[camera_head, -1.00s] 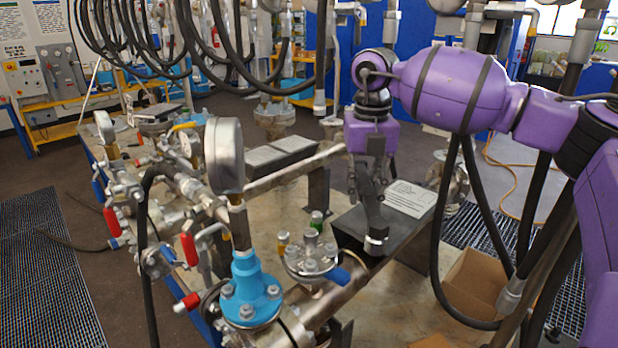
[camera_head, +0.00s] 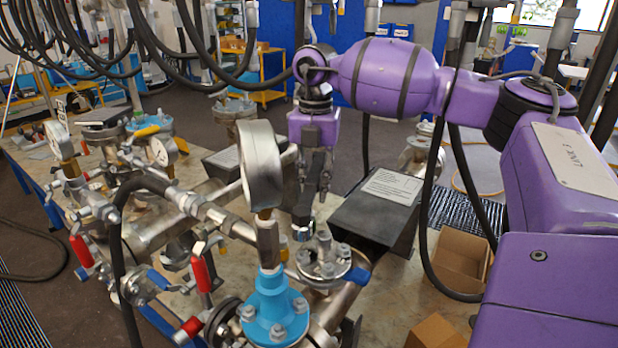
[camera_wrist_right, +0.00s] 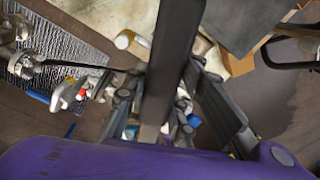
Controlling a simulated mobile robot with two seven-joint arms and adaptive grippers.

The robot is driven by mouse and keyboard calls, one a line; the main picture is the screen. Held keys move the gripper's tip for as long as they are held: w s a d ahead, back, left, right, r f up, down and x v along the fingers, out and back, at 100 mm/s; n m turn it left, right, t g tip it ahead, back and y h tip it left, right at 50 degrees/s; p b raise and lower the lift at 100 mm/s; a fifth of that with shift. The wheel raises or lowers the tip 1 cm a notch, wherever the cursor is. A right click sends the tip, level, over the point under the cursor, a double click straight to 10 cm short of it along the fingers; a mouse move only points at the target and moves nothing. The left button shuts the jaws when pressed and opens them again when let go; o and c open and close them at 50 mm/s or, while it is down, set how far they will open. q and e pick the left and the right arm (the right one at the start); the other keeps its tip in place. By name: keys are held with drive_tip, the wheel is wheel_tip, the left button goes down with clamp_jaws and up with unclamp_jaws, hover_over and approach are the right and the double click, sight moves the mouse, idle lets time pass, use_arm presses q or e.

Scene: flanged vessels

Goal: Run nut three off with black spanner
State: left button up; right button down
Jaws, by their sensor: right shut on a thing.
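My right gripper (camera_head: 318,170) points down over the bench and is shut on the black spanner (camera_head: 304,205). The spanner hangs below the fingers, its shiny lower end (camera_head: 302,234) just behind and left of a small steel flange (camera_head: 324,262) with several nuts; I cannot tell whether it touches one. No number shows on the nuts, so I cannot tell which is nut three. In the right wrist view the spanner's dark bar (camera_wrist_right: 170,65) runs between the fingers and hides what lies under it. My left gripper is not in view.
A blue flanged bonnet (camera_head: 272,304) and a large pressure gauge (camera_head: 260,165) stand in front and left of the spanner. A dark block with a paper label (camera_head: 372,222) lies right of it. Hoses hang above; a cardboard box (camera_head: 460,258) sits right.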

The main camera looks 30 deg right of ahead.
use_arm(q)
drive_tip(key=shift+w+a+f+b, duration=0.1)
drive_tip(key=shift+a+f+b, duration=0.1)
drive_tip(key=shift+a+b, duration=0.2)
use_arm(e)
wheel_tip(320, 180, down, 4)
drive_tip(key=shift+w+r, duration=0.1)
drive_tip(key=shift+r, duration=0.1)
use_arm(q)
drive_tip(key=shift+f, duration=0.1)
use_arm(e)
drive_tip(key=shift+f, duration=0.25)
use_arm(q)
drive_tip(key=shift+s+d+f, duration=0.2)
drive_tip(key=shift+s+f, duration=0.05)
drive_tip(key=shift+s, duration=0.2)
use_arm(e)
wheel_tip(320, 180, down, 2)
drive_tip(key=shift+f, duration=0.1)
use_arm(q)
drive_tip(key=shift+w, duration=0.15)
